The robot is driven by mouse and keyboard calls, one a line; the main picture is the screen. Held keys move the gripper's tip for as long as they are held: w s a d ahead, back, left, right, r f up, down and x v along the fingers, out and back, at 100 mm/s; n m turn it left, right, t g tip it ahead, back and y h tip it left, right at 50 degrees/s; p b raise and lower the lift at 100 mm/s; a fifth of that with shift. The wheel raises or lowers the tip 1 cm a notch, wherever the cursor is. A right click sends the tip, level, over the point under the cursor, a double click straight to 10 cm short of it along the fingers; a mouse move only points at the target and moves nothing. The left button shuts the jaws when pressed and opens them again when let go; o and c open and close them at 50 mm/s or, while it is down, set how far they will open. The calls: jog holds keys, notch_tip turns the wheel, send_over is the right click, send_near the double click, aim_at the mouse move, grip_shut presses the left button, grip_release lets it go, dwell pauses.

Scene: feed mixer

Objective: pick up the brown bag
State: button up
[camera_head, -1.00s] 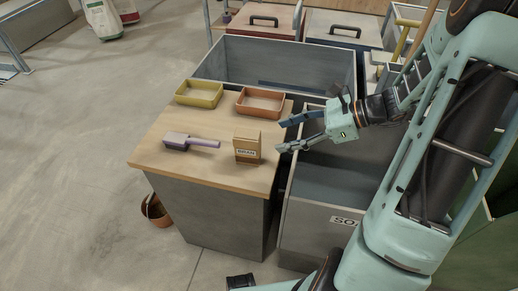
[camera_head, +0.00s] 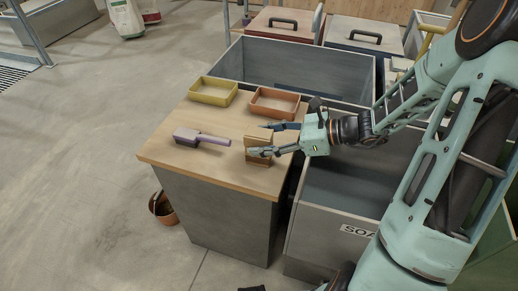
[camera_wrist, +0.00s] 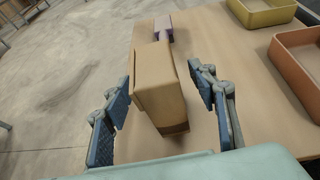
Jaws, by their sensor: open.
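The brown bag (camera_head: 257,144) stands upright on the wooden counter top, near its right edge. My gripper (camera_head: 264,139) is at the bag, with one finger on the near side and one on the far side in the head view. In the wrist view the bag (camera_wrist: 160,85) stands between the two open fingers of my gripper (camera_wrist: 163,110), with a visible gap on each side. The near finger hides part of the bag's front in the head view.
A purple-handled scoop or brush (camera_head: 200,138) lies left of the bag. A yellow tray (camera_head: 213,100) and an orange tray (camera_head: 273,112) stand behind. An open grey bin (camera_head: 345,190) is right of the counter (camera_head: 215,172).

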jog(key=shift+w+a+f, duration=0.2)
jog(key=shift+a, duration=0.4)
jog(key=c, duration=1.4)
jog(key=shift+r, duration=0.1)
